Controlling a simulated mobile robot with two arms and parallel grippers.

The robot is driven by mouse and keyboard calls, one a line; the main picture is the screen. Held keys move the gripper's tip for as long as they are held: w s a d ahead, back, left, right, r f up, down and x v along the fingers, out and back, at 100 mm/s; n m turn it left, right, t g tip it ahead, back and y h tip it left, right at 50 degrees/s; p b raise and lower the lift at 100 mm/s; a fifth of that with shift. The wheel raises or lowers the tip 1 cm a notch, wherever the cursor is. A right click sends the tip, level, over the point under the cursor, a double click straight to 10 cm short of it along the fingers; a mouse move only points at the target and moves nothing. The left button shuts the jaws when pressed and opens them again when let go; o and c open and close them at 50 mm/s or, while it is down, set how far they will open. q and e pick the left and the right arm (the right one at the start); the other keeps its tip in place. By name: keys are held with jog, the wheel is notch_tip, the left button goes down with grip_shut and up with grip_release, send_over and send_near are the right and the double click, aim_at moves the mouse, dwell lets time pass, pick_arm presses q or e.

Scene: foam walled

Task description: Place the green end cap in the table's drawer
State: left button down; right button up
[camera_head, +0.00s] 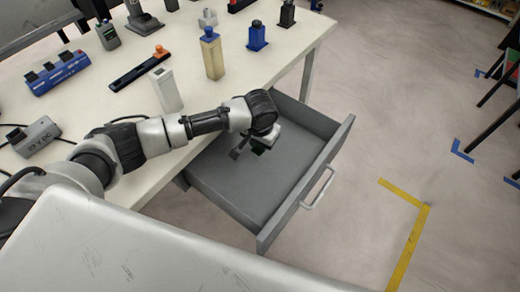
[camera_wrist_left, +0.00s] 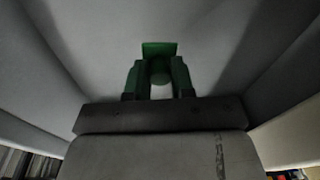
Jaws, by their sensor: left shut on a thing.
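The table's grey drawer (camera_head: 228,188) is pulled out below the table top, and its bare floor shows around my gripper. My left gripper (camera_head: 256,148) reaches over the table edge and down into the drawer space. In the left wrist view my left gripper (camera_wrist_left: 159,80) is shut on the green end cap (camera_wrist_left: 159,48), which sticks out past the fingertips. In the head view the cap is only a small dark green patch under the gripper. Whether the cap touches the drawer floor I cannot tell. My right gripper is not in view.
The white table (camera_head: 105,95) holds several items, including a yellowish bottle-like block (camera_head: 213,58), a white block (camera_head: 166,90), a blue item (camera_head: 257,38) and a grey box (camera_head: 34,137). The drawer front with its handle (camera_head: 318,188) faces open floor.

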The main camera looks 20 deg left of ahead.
pick_arm(q)
notch_tip(320, 180, down, 4)
jog(key=shift+r, duration=0.2)
jog(key=shift+f, duration=0.1)
jog(key=c, duration=1)
grip_release()
jog(key=shift+f, duration=0.15)
jog(key=shift+o, duration=0.2)
notch_tip(320, 180, up, 12)
jog(key=s+p, duration=0.1)
jog(key=shift+s+d, duration=0.2)
jog(key=shift+d, duration=0.05)
